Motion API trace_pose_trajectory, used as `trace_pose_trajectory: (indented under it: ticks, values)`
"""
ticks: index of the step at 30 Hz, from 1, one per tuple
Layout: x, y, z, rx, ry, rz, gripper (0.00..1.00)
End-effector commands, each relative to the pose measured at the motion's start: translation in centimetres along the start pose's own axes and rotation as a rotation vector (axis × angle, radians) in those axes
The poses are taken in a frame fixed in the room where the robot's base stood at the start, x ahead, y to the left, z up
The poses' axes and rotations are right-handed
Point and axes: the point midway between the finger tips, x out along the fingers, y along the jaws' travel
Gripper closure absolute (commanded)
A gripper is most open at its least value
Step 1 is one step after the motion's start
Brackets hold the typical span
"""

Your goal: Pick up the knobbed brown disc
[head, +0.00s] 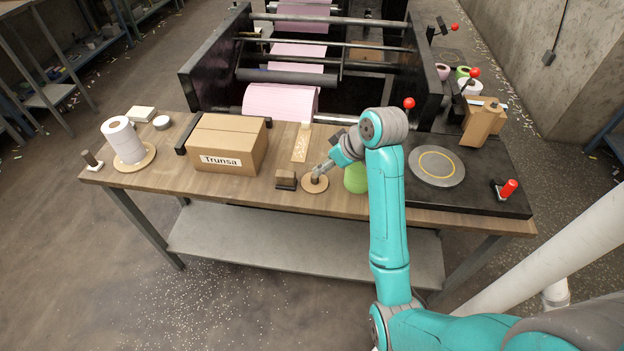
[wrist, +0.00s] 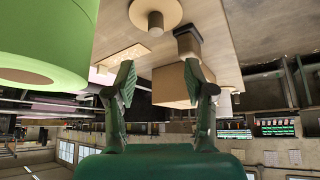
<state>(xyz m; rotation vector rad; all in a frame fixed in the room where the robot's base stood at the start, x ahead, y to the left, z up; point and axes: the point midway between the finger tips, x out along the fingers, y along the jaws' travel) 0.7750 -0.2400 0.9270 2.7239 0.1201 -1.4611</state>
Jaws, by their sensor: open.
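The knobbed brown disc (head: 322,187) lies flat on the wooden table near its front edge, with a short brown knob at its centre. In the wrist view the disc (wrist: 172,11) shows at the top edge, partly cut off, its knob pointing toward the camera side. My gripper (head: 321,170) is close to the knob in the head view and hides part of it. In the wrist view my gripper (wrist: 160,76) is open, its fingers spread with nothing held. The knob lies outside the gap, beyond the fingertips; whether anything touches is unclear.
A brown block with a dark base (head: 286,180) stands just left of the disc. A green roll (head: 355,179) stands close on the right, partly behind my arm. A cardboard box (head: 228,143) and a perforated wooden strip (head: 301,143) are nearby. A grey round plate (head: 436,166) lies right.

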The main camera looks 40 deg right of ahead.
Motion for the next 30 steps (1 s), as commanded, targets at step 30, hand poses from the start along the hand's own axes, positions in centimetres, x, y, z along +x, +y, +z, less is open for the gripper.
trace_pose_trajectory:
  ticks: [30]
  values:
    - [10.2, 0.0, 1.0, 0.018, -0.017, 0.004, 0.46]
